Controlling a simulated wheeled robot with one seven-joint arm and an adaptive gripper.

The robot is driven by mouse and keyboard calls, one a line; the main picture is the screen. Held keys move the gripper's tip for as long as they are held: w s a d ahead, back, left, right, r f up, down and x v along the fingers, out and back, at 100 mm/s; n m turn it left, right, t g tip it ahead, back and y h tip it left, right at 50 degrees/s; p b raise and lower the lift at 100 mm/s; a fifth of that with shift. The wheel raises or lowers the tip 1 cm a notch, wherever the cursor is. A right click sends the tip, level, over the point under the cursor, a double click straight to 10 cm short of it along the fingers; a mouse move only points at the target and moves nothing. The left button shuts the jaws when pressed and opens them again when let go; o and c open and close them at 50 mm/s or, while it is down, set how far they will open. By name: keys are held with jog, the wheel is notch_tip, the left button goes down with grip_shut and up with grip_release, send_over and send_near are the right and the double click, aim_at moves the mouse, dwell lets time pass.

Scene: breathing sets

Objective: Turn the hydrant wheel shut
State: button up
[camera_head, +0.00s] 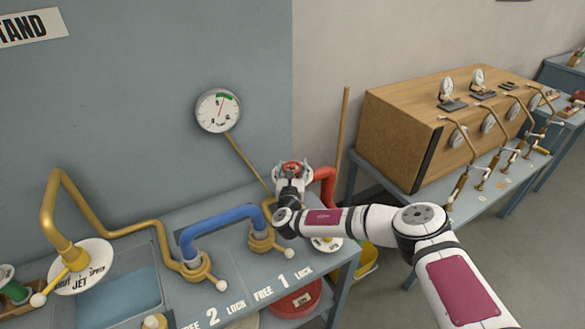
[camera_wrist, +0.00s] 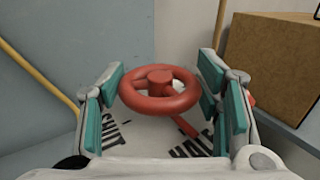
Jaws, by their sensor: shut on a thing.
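The red hydrant wheel (camera_wrist: 160,90) sits in the middle of the wrist view, between the two teal-padded fingers of my gripper (camera_wrist: 163,97). The fingers are shut on the wheel's rim from left and right. A white dial plate (camera_wrist: 150,132) with black lettering lies below the wheel, and a red pointer (camera_wrist: 186,127) shows over it; the lettering is partly covered. In the head view the wheel (camera_head: 291,167) shows as a small red patch at my gripper (camera_head: 291,172). A red pipe (camera_head: 326,185) bends down just right of it. My arm hides much of the hydrant's lower part.
A blue pipe (camera_head: 222,226) and brass pipes (camera_head: 133,230) stand left of my gripper on the grey bench (camera_head: 240,272). A gauge (camera_head: 218,110) hangs on the wall behind. A wooden cabinet (camera_head: 405,135) stands on a table to the right. A yellow bucket (camera_head: 366,262) is below.

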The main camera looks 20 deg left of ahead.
jog(key=shift+m+h, duration=0.6)
jog(key=shift+h, duration=0.3)
jog(key=o, duration=1.2)
jog(key=s, duration=0.4)
jog(key=s+d, duration=0.1)
jog(key=s, duration=0.2)
jog(key=s+d, duration=0.1)
jog(key=s, duration=0.3)
jog(key=shift+s+d, duration=0.15)
jog(key=shift+s, duration=0.2)
